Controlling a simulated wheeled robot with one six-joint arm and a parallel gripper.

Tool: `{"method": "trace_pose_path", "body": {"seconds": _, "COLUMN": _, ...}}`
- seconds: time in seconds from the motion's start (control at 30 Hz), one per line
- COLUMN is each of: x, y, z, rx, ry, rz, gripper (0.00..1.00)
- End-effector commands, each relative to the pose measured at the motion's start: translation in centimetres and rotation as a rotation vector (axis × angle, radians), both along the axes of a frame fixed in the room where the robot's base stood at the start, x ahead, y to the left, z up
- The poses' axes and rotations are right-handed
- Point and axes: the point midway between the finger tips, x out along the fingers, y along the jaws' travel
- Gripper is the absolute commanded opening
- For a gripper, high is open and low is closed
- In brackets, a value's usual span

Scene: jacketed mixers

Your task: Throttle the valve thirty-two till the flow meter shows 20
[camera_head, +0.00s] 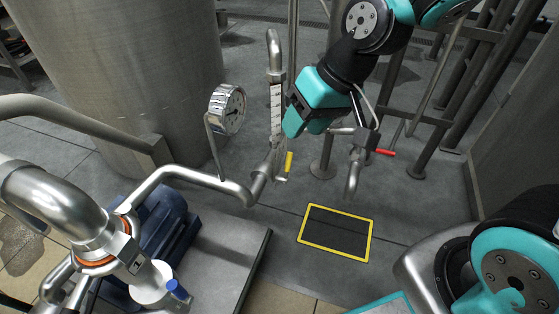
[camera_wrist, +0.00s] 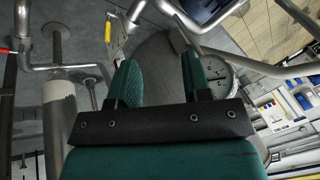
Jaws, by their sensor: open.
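No number thirty-two is legible, so I cannot tell which valve is meant. A valve lever with a yellow grip (camera_head: 289,161) hangs at the foot of a vertical tube with a white scale (camera_head: 276,108), apparently the flow meter; its reading is too small to read. A red-handled valve (camera_head: 385,152) is on the pipe to the right, and a blue handle (camera_head: 178,289) is at lower left. My gripper (camera_head: 300,122) is beside the scaled tube, on its right. In the wrist view my gripper (camera_wrist: 158,57) is open with nothing between its fingers; the yellow grip (camera_wrist: 111,17) is beyond them.
A round dial gauge (camera_head: 228,108) stands left of the scaled tube. A large steel tank (camera_head: 125,85) is behind it. A blue motor (camera_head: 165,225) and bent pipes fill the lower left. A yellow-edged floor square (camera_head: 337,232) lies in clear floor.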

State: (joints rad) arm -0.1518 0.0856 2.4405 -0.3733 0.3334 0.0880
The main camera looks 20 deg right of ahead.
Motion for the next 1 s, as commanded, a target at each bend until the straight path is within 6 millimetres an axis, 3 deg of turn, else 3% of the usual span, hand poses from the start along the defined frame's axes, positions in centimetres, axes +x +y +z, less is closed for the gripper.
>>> {"method": "trace_pose_path", "body": {"seconds": 0.03, "x": 2.3, "y": -1.0, "z": -2.5, "rx": 0.001, "ry": 0.002, "rz": -0.079, "gripper": 0.44}}
{"method": "trace_pose_path", "body": {"seconds": 0.1, "x": 5.2, "y": -2.5, "z": -5.4, "rx": 0.003, "ry": -0.019, "rz": -0.179, "gripper": 0.44}}
{"method": "trace_pose_path", "body": {"seconds": 0.3, "x": 10.1, "y": -6.2, "z": -11.8, "rx": -0.006, "ry": -0.075, "rz": -0.377, "gripper": 0.44}}
{"method": "trace_pose_path", "body": {"seconds": 0.53, "x": 11.8, "y": -7.4, "z": -14.9, "rx": -0.012, "ry": -0.099, "rz": -0.44, "gripper": 0.44}}
{"method": "trace_pose_path", "body": {"seconds": 0.67, "x": 12.5, "y": -6.9, "z": -16.7, "rx": -0.011, "ry": -0.1, "rz": -0.438, "gripper": 0.44}}
{"method": "trace_pose_path", "body": {"seconds": 1.0, "x": 15.7, "y": -5.0, "z": -23.6, "rx": -0.011, "ry": -0.099, "rz": -0.436, "gripper": 0.44}}
